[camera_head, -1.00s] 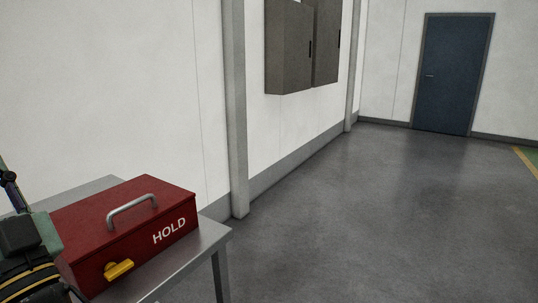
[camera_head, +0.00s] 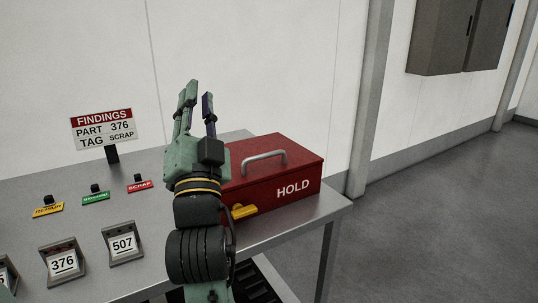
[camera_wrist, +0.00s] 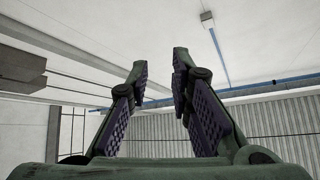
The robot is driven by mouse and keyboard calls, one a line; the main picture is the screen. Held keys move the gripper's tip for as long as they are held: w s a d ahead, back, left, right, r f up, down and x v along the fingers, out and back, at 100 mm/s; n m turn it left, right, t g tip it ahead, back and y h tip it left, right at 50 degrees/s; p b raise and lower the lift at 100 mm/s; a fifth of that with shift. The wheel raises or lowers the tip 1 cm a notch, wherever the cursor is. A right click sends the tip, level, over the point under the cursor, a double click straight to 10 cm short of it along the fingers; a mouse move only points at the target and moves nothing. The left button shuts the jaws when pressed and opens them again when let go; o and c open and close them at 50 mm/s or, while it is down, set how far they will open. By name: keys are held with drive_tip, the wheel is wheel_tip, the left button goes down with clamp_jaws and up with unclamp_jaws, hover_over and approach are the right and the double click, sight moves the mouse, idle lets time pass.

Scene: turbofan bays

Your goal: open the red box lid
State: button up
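The red box (camera_head: 275,182) stands at the right end of the metal table in the head view. Its lid is down, with a grey handle (camera_head: 264,156) on top, a yellow latch (camera_head: 243,211) on the front and the word HOLD. My gripper (camera_head: 197,100) points upward at the left of the box, and my arm hides the box's left part. In the wrist view my gripper (camera_wrist: 158,85) has its two fingers apart with nothing between them, facing the ceiling and far wall.
The metal table (camera_head: 318,205) also bears a findings sign (camera_head: 104,129), reading PART 376, TAG SCRAP. Yellow, green and red tags (camera_head: 139,186) lie left of my arm. Number holders 376 (camera_head: 63,262) and 507 (camera_head: 123,243) stand in front. Grey cabinets (camera_head: 455,38) hang on the wall. Floor is clear at right.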

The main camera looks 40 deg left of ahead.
drive_tip(key=w+f+m+h, duration=0.8)
drive_tip(key=f, duration=0.1)
drive_tip(key=m+g+h, duration=0.2)
drive_tip(key=m+h, duration=0.2)
drive_tip(key=m, duration=0.2)
approach(263, 158)
drive_tip(key=p+x, duration=0.3)
drive_tip(key=x, duration=0.8)
drive_tip(key=shift+r, duration=0.1)
clamp_jaws()
